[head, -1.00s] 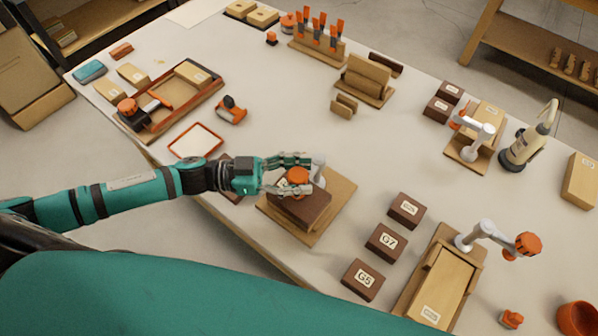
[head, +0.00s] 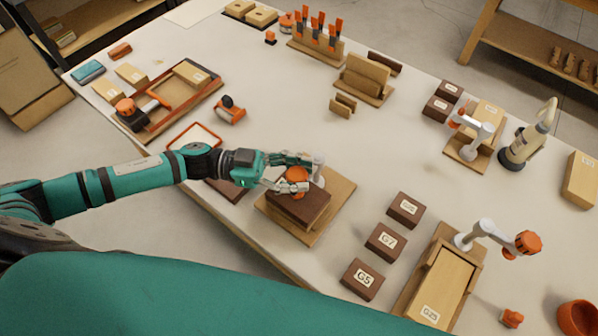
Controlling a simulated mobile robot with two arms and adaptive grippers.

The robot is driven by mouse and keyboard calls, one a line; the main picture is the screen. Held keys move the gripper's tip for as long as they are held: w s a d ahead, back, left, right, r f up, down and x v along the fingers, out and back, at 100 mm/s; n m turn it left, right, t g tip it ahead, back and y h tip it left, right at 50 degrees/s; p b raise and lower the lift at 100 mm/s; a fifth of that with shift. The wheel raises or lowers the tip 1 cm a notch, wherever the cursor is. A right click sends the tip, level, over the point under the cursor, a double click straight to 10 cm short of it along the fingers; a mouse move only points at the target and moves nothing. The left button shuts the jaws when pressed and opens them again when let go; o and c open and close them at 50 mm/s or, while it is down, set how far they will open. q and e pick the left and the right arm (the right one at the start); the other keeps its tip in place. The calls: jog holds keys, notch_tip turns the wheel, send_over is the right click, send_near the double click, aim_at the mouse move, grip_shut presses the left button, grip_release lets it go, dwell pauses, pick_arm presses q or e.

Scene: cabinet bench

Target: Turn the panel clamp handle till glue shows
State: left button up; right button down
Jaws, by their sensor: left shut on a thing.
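A clamp with an orange handle (head: 295,187) and a pale post (head: 319,172) stands on a wooden board (head: 335,207) near the front edge of the bench. A dark brown block (head: 300,208) lies on lighter wood beneath the handle. My left gripper (head: 291,174) reaches in from the left and is shut on the orange handle, with its fingers covering part of it. I see no clear glue along the block's visible edges, though this is too small to be sure. My right gripper is out of view.
Dark blocks (head: 385,242) with labels stand right of the board. Another clamp station (head: 434,290) is beyond them, and a third clamp (head: 473,140) and a glue bottle (head: 525,142) stand farther back. A tray (head: 180,122) lies at left.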

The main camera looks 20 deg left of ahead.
pick_arm(q)
jog(key=o, duration=1.3)
jog(key=shift+a, duration=0.1)
jog(key=shift+c, duration=0.2)
jog(key=s+a, duration=0.2)
jog(key=a, duration=1)
